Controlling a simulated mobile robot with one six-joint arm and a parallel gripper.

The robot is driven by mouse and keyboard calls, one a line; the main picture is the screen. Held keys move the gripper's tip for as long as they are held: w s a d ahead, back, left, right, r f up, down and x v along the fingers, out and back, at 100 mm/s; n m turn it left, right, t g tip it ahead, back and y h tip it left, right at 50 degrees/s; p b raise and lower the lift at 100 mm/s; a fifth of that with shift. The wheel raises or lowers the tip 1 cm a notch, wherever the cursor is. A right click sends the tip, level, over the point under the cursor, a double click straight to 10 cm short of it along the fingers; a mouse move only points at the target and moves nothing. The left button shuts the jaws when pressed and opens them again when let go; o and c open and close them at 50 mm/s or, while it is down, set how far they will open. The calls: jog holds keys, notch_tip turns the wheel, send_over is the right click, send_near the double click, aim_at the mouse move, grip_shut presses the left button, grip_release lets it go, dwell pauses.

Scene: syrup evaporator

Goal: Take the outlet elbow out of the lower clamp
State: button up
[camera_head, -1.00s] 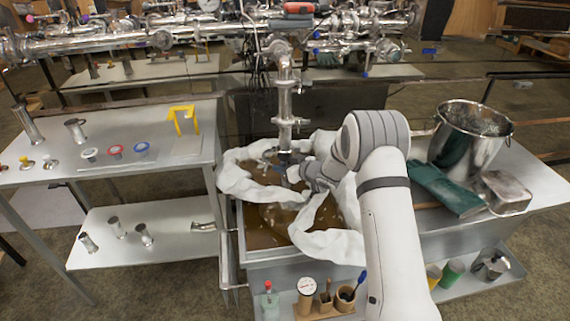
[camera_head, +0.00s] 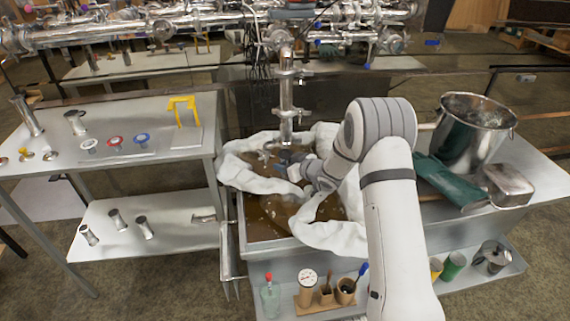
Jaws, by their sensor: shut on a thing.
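A shiny vertical outlet pipe (camera_head: 286,95) hangs from the pipework over the tank, in the middle of the view. The lower clamp (camera_head: 287,137) is at its bottom end. My gripper (camera_head: 284,160) is just under this clamp, reaching in from the right. It is shut on the outlet elbow (camera_head: 294,172), a small metal piece that is mostly hidden by the fingers. The elbow is low over the tank, close below the clamp; I cannot tell whether they touch.
A white cloth (camera_head: 328,236) lines the rim of the tank (camera_head: 258,222) of brown liquid. A grey table (camera_head: 70,168) with fittings and a yellow stand (camera_head: 182,108) is left. A steel bucket (camera_head: 474,130), green gloves (camera_head: 445,182) and a metal tin (camera_head: 507,186) are right.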

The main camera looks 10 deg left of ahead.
jog(key=s+d+b, duration=0.1)
jog(key=s+d, duration=0.2)
jog(key=s, duration=0.6)
jog(key=shift+b, duration=0.3)
jog(key=shift+s, duration=0.1)
